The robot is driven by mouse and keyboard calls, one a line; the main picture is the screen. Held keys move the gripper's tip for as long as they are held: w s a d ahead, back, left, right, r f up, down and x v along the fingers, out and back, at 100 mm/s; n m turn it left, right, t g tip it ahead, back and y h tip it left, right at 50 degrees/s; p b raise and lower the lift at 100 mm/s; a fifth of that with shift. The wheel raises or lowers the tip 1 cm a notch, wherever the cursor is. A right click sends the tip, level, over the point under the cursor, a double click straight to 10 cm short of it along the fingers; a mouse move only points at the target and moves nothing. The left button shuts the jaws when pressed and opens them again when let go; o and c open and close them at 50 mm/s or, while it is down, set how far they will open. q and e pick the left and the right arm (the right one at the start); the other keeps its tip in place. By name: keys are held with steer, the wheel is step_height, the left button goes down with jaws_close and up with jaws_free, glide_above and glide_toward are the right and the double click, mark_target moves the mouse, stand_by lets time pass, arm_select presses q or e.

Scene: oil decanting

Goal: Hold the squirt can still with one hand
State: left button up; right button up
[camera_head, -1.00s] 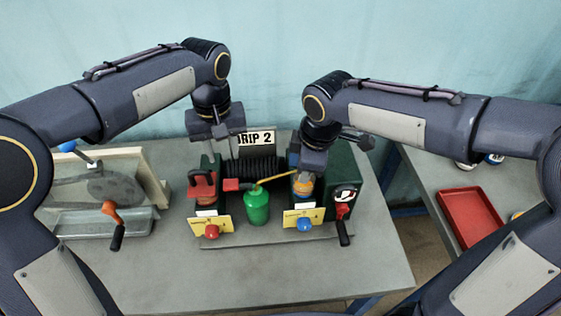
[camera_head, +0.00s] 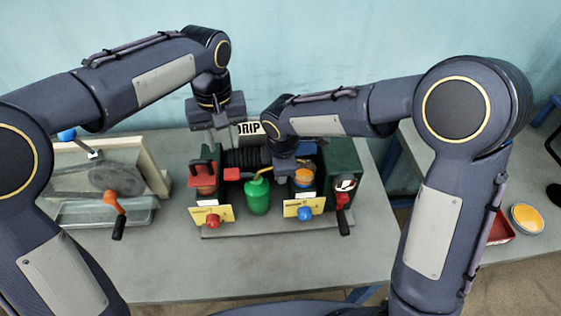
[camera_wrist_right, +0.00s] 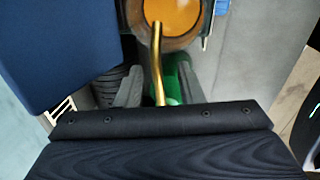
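The squirt can (camera_head: 257,197) is a green can with a thin brass spout, standing upright between the two yellow-labelled stations. In the right wrist view its green body (camera_wrist_right: 188,88) is partly hidden behind a finger, and its brass spout (camera_wrist_right: 156,55) runs between the fingers. My right gripper (camera_wrist_right: 158,90) is open, with its grey fingers apart on either side of the spout; contact does not show. In the head view my right wrist hides most of these fingers. My left gripper (camera_head: 222,142) looks open and empty, above and behind the red-topped left station (camera_head: 204,178).
The right station (camera_head: 304,178) holds an amber jar and has a blue knob (camera_head: 304,213). A framed board (camera_head: 105,180) is at the left. The table front (camera_head: 250,265) is clear.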

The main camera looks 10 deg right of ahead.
jaws_close()
stand_by(0.8)
